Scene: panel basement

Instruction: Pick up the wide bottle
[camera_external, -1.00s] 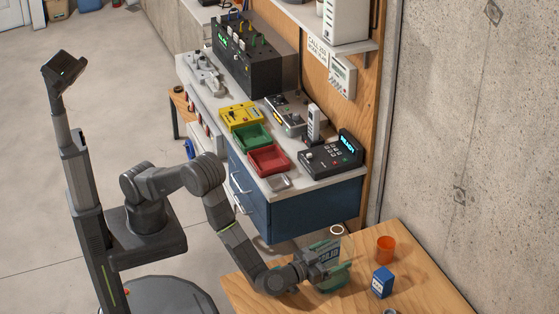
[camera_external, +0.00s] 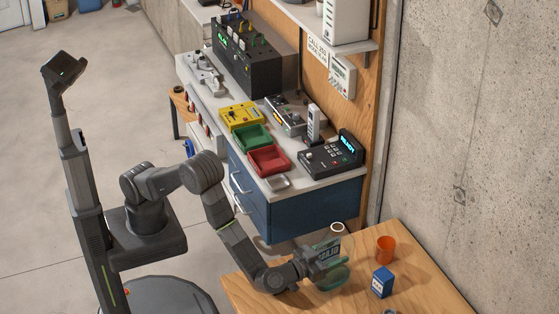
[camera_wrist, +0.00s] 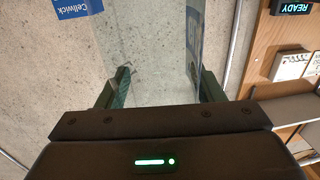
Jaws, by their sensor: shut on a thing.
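The wide bottle is see-through with a blue and white label. In the wrist view the clear bottle (camera_wrist: 160,65) stands between the two dark green fingers of my gripper (camera_wrist: 163,88), with a blue label patch on the right. In the external view my gripper (camera_external: 327,265) is shut on the bottle (camera_external: 333,279) over the left part of the wooden table (camera_external: 350,302). The bottle shows there only as a pale green, see-through shape, partly hidden by the gripper. I cannot tell whether its base touches the table.
An orange cup (camera_external: 385,249) and a small blue box (camera_external: 383,282) stand on the table right of my gripper. A pale round-topped thing (camera_external: 337,229) is just behind it. A grey ring (camera_external: 389,311) lies at the front edge. The blue-drawered bench (camera_external: 300,212) and concrete wall (camera_external: 460,120) are close behind.

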